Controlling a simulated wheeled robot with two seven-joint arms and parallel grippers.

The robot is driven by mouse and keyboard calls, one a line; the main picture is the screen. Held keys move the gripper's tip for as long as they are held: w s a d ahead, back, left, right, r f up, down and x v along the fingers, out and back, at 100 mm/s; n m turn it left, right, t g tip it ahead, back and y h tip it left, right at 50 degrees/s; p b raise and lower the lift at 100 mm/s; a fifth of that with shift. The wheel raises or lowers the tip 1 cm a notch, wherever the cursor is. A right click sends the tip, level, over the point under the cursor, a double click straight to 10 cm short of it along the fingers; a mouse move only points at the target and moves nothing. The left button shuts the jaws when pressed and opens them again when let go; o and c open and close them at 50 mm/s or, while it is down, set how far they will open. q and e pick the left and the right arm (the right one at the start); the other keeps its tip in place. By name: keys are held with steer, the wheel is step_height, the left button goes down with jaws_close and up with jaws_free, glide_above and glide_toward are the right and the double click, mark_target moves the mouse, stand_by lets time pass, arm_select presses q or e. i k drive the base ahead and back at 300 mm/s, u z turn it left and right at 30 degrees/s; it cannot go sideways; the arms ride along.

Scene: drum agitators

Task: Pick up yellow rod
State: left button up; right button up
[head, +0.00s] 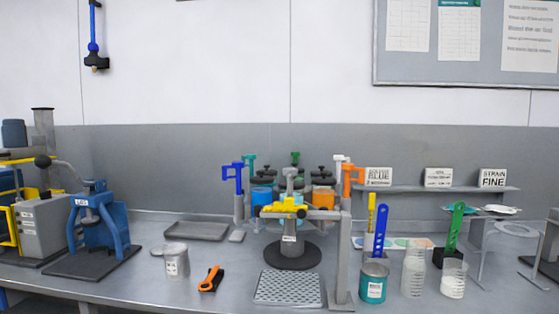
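A narrow yellow rod (371,212) stands upright on the right half of the bench, just behind and left of a blue perforated stick (380,231). Its lower end is partly hidden, and I cannot tell what holds it. The blue stick stands in a teal-labelled can (373,281). A green perforated stick (455,227) leans slightly in a small black holder farther right. Neither of my grippers shows in the head view.
A grey post (341,262) stands left of the can, near a perforated plate (289,287). Clear beakers (414,270) stand to its right. A stand with a yellow top piece (284,207) is at the centre.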

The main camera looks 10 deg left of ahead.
mark_target(372, 196)
steer(key=u, duration=0.55)
steer(key=i, duration=1.2)
steer(key=z, duration=0.55)
